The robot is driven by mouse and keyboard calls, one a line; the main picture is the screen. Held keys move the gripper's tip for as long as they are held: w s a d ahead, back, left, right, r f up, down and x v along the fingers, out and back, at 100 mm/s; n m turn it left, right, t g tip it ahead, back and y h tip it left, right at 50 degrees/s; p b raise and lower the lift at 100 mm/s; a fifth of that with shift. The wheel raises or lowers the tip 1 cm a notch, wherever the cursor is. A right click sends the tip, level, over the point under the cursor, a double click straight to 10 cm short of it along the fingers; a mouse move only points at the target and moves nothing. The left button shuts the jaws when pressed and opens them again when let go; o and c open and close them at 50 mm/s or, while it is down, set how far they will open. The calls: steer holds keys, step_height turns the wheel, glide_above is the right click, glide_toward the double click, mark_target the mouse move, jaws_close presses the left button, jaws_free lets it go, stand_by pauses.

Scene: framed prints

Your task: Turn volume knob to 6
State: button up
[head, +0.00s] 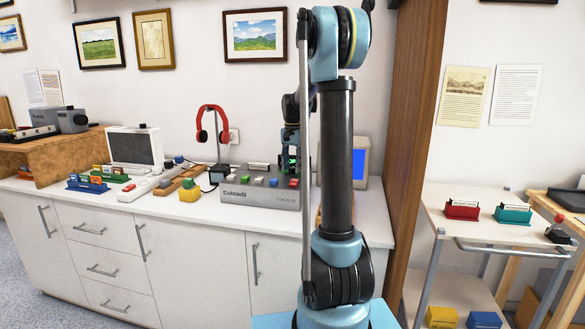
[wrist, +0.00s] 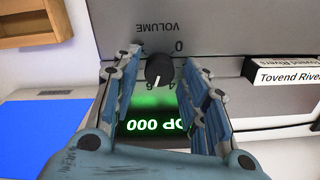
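The volume knob (wrist: 159,70) is small, round and dark, with a white pointer line. It sits on the grey console panel (wrist: 222,28), which appears upside down in the wrist view. Its pointer faces down in the picture, around the marks 4 and 6; the exact setting is hard to read. My gripper (wrist: 161,62) is open, with one finger on each side of the knob and visible gaps between. In the head view the grey console (head: 262,197) stands on the counter, with my gripper (head: 291,158) at its back; the knob is hidden there.
A green display (wrist: 155,124) lies beyond the knob, between my fingers. A labelled white card (wrist: 288,74) is close on the right. A blue screen (wrist: 45,138) is at the left. Red headphones (head: 211,122) on a stand are beside the console in the head view.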

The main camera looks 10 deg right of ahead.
steer(key=shift+s+r, duration=0.1)
step_height(320, 180, up, 12)
stand_by(0.8)
step_height(320, 180, up, 5)
steer(key=n, duration=1.5)
step_height(320, 180, down, 17)
steer(key=shift+f, duration=0.1)
steer(key=c, duration=1.1)
